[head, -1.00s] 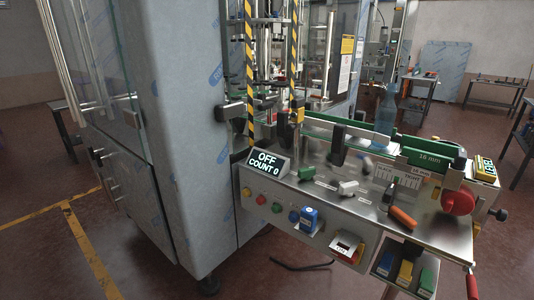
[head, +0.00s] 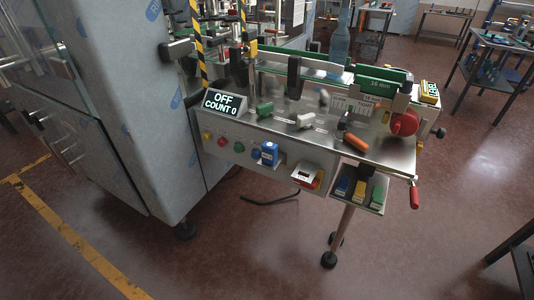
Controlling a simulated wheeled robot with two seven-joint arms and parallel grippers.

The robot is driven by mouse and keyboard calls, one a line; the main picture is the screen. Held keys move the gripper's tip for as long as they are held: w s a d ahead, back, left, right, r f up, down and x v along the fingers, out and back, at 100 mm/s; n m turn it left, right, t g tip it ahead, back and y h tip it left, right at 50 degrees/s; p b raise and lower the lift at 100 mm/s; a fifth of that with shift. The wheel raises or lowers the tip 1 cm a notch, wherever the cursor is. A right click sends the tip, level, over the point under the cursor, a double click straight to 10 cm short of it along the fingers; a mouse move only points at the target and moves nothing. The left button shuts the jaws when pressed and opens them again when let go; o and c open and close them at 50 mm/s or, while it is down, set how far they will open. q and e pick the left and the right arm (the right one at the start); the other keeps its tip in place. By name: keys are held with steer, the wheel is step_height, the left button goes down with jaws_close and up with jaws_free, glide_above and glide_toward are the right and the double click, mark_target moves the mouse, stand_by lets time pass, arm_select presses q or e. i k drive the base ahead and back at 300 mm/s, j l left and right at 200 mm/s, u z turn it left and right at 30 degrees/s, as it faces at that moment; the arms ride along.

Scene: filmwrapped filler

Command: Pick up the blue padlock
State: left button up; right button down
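The blue padlock (head: 269,153) hangs on the front face of the steel machine table (head: 310,137), to the right of a row of round coloured buttons. It appears upright against the panel, with a pale label on its front. Neither of my grippers shows in the head view.
A display reading OFF COUNT 0 (head: 225,102) stands on the table's left end. A holder (head: 359,188) with coloured items and a red handle (head: 414,196) stick out at the right front. Tall machine panels (head: 130,100) stand at left. The floor in front (head: 260,250) is clear.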

mark_target(269, 150)
steer(key=i+j+z, duration=0.25)
steer(key=z, duration=0.15)
steer(key=i+j+z, duration=0.15)
steer(key=j+z, duration=0.25)
steer(key=i+j+z, duration=0.15)
steer(key=j+z, duration=0.25)
steer(key=i+j+z, duration=0.1)
steer(key=j+z, duration=1.05)
steer(key=k+j+z, duration=0.15)
steer(key=z, duration=0.4)
steer(key=l+z, duration=0.15)
steer(key=j+u, duration=0.4)
